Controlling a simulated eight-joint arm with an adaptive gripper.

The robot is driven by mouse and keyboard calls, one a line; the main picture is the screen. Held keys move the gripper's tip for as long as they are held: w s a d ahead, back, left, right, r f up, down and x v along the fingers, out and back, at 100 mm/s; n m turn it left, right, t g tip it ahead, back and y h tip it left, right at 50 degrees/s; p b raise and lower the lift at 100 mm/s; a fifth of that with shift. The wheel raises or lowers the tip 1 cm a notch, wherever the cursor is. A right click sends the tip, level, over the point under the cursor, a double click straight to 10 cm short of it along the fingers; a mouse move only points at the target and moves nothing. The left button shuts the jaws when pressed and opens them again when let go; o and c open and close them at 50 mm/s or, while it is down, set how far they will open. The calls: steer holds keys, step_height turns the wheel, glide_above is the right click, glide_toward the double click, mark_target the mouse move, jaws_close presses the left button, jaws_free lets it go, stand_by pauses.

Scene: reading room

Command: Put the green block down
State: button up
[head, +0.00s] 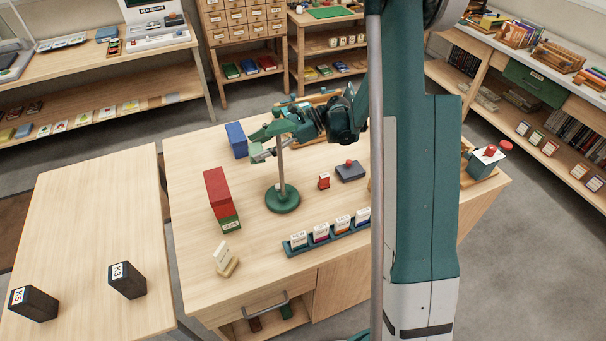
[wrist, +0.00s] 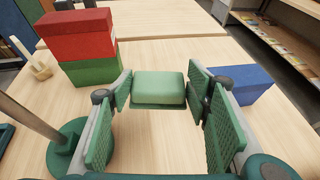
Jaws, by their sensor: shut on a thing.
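My gripper (wrist: 158,84) is shut on a green block (wrist: 160,92), which sits between the two green finger pads in the wrist view. Whether the block touches the table below is hard to tell. In the head view my gripper (head: 264,144) is over the far left part of the main table, and the held block is hard to make out. A red block (head: 217,187) rests on another green block (head: 228,223) at the left of the table. A blue block (head: 236,140) stands near the far left edge; in the wrist view it is right of my gripper (wrist: 242,84).
A thin post on a round green base (head: 283,199) stands close to my gripper. A dark grey box (head: 350,171), a small red item (head: 324,181) and a green card rack (head: 327,236) are on the table. Bare wood lies between the stack and the post.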

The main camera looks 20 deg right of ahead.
steer(key=shift+s+d+f+m+t, duration=0.1)
steer(key=shift+s+d+m+t, duration=0.05)
steer(key=shift+d+m+t, duration=0.35)
steer(key=s+d+m+t+h+b, duration=0.6)
steer(key=s+d+m+t+h, duration=0.1)
steer(key=d, duration=0.7)
steer(key=shift+d+r+m+t+h, duration=0.3)
steer(key=shift+m+t+h, duration=0.4)
steer(key=shift+m+t, duration=0.85)
steer(key=shift+s+a+f+m+g, duration=0.1)
steer(key=shift+m+g, duration=0.15)
steer(key=shift+g, duration=0.2)
steer(key=shift+f+b, duration=1.05)
steer(key=shift+f, duration=1.7)
steer(key=shift+f+b, duration=0.75)
steer(key=shift+f, duration=1.35)
